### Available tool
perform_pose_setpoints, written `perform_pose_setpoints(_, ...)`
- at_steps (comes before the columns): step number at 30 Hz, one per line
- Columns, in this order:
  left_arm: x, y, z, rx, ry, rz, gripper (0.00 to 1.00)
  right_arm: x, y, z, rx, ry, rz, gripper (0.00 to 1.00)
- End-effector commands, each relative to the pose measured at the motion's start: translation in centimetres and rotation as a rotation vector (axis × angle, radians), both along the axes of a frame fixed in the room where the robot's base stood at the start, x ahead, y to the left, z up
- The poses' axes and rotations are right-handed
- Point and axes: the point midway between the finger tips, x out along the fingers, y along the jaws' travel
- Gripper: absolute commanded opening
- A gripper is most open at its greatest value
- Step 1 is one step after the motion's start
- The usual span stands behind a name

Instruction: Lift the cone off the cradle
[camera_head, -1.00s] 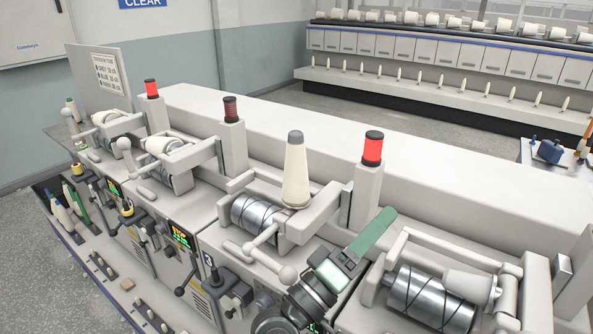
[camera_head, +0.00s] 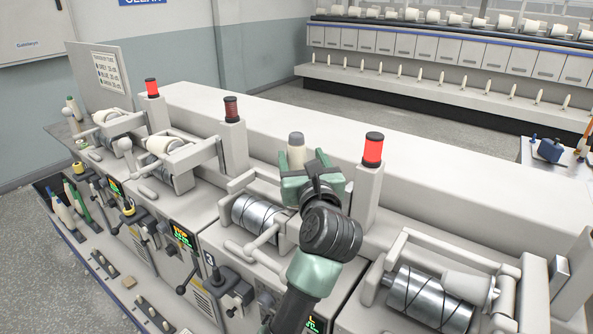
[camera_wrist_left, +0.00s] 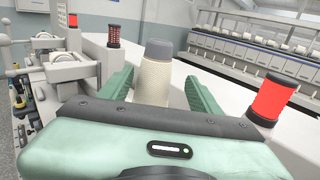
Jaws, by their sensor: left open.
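The cone (camera_head: 296,143) stands upright at the cradle (camera_head: 235,184), cream with a grey top. In the head view my left gripper hides most of it and only its top shows. In the left wrist view the cone (camera_wrist_left: 155,75) stands between the two green fingers, with a gap on each side. My left gripper (camera_head: 308,168) is open around the cone, and its fingers do not appear to touch it. The cone's lower end is hidden. My right gripper is not in view.
Another cradle with a pale cone (camera_head: 466,287) lies at the lower right. Grey grooved drums (camera_head: 258,216) sit below the cradle. The long flat machine top (camera_head: 270,135) behind is clear.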

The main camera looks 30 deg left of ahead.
Motion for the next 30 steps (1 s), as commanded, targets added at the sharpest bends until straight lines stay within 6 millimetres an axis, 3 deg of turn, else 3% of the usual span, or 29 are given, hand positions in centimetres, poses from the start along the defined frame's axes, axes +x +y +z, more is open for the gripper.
perform_pose_setpoints(7, 2.3, 2.8, 1.2, 0.006, 0.002, 0.004, 0.63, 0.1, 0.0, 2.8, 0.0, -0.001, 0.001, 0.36)
perform_pose_setpoints(12, 3.7, 3.7, 0.7, 0.004, 0.002, 0.001, 0.63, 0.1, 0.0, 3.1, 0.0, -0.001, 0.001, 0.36)
perform_pose_setpoints(19, 3.9, 3.8, 0.6, 0.001, 0.0, 0.0, 0.63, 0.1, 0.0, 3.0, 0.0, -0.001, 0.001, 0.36)
perform_pose_setpoints(20, 3.9, 3.8, 0.6, 0.001, 0.0, 0.0, 0.6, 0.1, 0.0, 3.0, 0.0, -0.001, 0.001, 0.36)
perform_pose_setpoints(26, 3.8, 3.8, 0.6, 0.002, 0.0, 0.0, 0.05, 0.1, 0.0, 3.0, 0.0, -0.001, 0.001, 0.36)
perform_pose_setpoints(27, 3.8, 3.8, 0.6, 0.002, 0.0, 0.0, 0.0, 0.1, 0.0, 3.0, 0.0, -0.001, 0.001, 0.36)
perform_pose_setpoints(30, 3.8, 3.8, 0.6, 0.003, 0.0, 0.001, 0.0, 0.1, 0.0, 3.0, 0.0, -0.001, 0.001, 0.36)
